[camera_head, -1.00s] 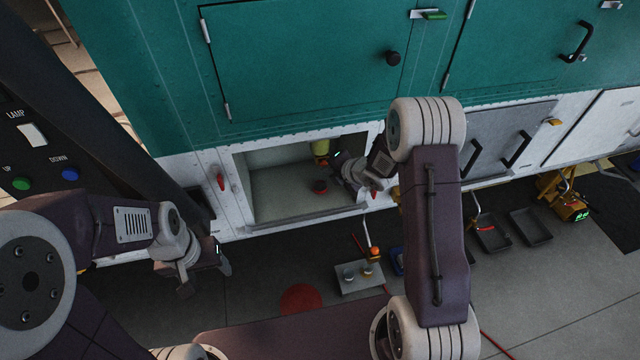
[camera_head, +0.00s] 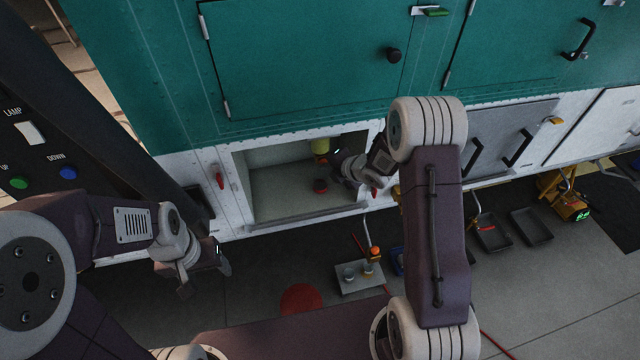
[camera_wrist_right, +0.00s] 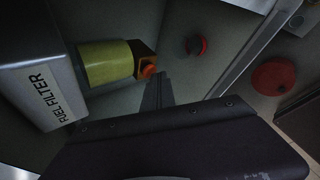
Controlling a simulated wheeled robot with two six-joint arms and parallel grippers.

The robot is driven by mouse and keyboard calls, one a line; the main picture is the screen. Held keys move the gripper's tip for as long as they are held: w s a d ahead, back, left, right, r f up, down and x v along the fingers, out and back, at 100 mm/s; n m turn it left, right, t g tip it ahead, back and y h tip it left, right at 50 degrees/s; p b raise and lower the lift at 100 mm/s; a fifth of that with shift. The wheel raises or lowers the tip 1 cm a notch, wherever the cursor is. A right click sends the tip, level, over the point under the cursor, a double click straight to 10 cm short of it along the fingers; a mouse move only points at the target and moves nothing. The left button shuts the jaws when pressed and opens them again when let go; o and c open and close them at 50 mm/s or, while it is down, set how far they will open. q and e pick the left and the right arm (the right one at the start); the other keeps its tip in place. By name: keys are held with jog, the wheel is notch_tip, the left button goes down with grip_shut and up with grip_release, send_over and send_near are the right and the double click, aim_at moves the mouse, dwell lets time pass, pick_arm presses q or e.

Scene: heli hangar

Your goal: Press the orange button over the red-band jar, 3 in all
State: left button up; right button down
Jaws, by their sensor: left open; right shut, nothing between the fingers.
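An orange button (camera_wrist_right: 148,71) sits on an orange-brown block at the end of a yellow cylinder (camera_wrist_right: 108,63), under a grey housing marked FUEL FILTER (camera_wrist_right: 45,90). The yellow cylinder also shows inside the open bay in the head view (camera_head: 320,146). A dark round jar with red on it (camera_wrist_right: 197,45) stands on the bay floor; it also shows in the head view (camera_head: 320,186). My right gripper (camera_wrist_right: 158,88) is shut and empty, its tips close beside the button; contact cannot be told. My left gripper (camera_head: 205,274) is open and empty, outside the bay at lower left.
The bay has a raised front lip (camera_head: 305,216) and side walls. A small grey stand (camera_head: 358,280) with an orange-topped item is on the floor before it. A red disc (camera_head: 300,299) lies nearby. Trays (camera_head: 530,227) and a yellow device (camera_head: 566,205) are at right.

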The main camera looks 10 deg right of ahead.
jog(key=s+b, duration=0.3)
jog(key=s, duration=0.3)
jog(key=shift+d, duration=0.1)
dwell(2.5)
